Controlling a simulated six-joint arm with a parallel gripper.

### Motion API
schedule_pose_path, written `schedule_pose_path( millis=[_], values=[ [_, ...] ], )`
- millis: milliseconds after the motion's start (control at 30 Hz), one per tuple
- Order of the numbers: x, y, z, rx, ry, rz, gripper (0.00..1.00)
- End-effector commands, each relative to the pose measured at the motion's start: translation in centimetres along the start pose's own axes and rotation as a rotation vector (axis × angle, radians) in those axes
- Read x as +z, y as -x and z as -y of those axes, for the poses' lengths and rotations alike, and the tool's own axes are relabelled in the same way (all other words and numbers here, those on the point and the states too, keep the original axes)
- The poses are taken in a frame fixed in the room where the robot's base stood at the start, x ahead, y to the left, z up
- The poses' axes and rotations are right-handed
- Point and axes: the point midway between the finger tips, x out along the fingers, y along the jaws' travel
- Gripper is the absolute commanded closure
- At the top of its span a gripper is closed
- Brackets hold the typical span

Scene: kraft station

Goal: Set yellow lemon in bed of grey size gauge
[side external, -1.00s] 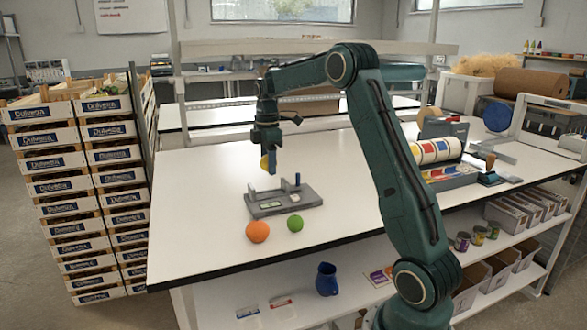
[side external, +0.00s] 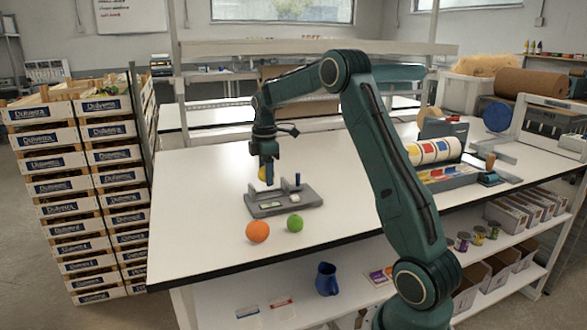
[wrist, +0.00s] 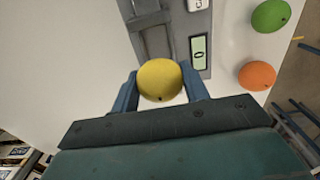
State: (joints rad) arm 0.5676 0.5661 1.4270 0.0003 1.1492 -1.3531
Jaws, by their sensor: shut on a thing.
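The yellow lemon (wrist: 160,80) is held between the two blue fingers of my gripper (wrist: 160,92) in the wrist view. In the side view my gripper (side external: 266,174) hangs at the left end of the grey size gauge (side external: 284,199), and the lemon (side external: 263,173) partly shows behind a finger. The lemon looks to be above the gauge's base; its exact gap is unclear. The gauge lies flat on the white table with a small display and upright parts. Its grey body (wrist: 152,42) also shows beyond the lemon in the wrist view.
An orange (side external: 257,231) and a green lime (side external: 295,223) lie on the table (side external: 205,235) in front of the gauge. A roll labeller with coloured labels (side external: 435,152) stands to the right. The table left of the gauge is clear.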

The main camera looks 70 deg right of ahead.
Motion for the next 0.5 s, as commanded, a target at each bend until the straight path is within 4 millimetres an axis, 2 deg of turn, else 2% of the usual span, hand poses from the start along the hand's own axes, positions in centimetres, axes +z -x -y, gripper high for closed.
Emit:
schedule_pose_path(
  millis=[300,500],
  values=[
    [0.0,-2.0,0.0,0.0,0.0,0.0,0.78],
    [0.0,-2.6,0.0,-0.001,0.0,0.0,0.78]
  ],
)
